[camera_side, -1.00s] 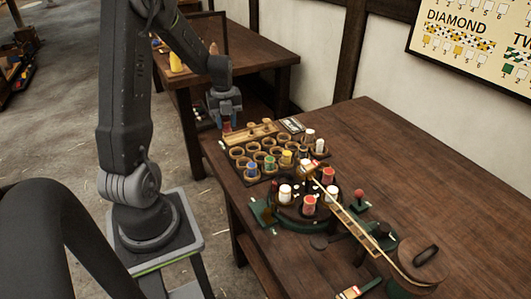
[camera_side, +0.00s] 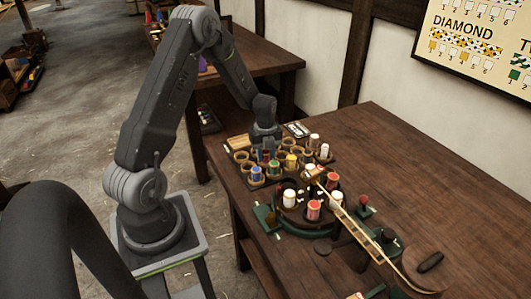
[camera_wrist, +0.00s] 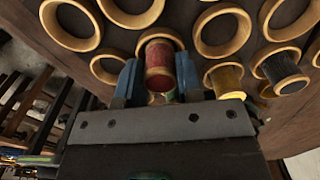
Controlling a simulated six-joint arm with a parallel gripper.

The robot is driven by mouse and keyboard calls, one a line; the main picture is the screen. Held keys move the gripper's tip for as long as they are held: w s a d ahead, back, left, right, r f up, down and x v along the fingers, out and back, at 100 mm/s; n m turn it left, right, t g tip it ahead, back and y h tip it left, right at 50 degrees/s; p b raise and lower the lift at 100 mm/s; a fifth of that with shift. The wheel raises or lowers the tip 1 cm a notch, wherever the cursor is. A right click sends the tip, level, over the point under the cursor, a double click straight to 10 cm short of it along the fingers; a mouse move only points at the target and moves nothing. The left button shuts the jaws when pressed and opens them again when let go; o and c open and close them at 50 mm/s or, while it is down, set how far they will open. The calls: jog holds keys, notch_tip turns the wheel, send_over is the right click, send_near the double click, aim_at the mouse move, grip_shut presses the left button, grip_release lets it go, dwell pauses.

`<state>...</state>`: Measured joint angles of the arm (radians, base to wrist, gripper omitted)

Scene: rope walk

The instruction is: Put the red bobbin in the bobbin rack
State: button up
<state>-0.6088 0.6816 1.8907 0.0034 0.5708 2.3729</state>
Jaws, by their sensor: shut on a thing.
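My gripper (camera_wrist: 160,80) is shut on the red bobbin (camera_wrist: 160,60), with a blue finger on each side of it. In the wrist view the bobbin's far end lines up with a wooden ring of the bobbin rack (camera_wrist: 110,30); I cannot tell whether it is inside the ring or just above it. In the side view my gripper (camera_side: 264,148) is low over the middle of the rack and hides the red bobbin. Blue (camera_side: 256,174), green (camera_side: 274,167) and yellow (camera_side: 291,160) bobbins stand in the rack's front row.
A dark round carrier (camera_side: 300,222) with white and red bobbins stands just in front of the rack. A long wooden bar (camera_side: 350,222) runs from it to a round block (camera_side: 420,263). A white bobbin (camera_side: 314,140) stands at the rack's right end. The table's right side is clear.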

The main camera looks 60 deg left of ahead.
jog(key=shift+f, duration=0.15)
jog(key=o, duration=0.9)
notch_tip(320, 180, up, 12)
jog(key=s+d+r+n+t, duration=0.2)
jog(key=s+d+r+n, duration=0.2)
jog(key=d+r+n, duration=0.6)
jog(key=s+d+r+n+t, duration=0.1)
jog(key=s+d+n, duration=0.2)
jog(key=s+d, duration=0.1)
jog(key=s+d+r+n+t, duration=0.1)
jog(key=s+d+r+n, duration=0.1)
jog(key=d, duration=0.4)
jog(key=s+d+r+n+t, duration=0.1)
jog(key=s+d+r+n, duration=0.1)
jog(key=s+d+n, duration=0.3)
jog(key=shift+s+t, duration=0.3)
jog(key=shift+s, duration=0.65)
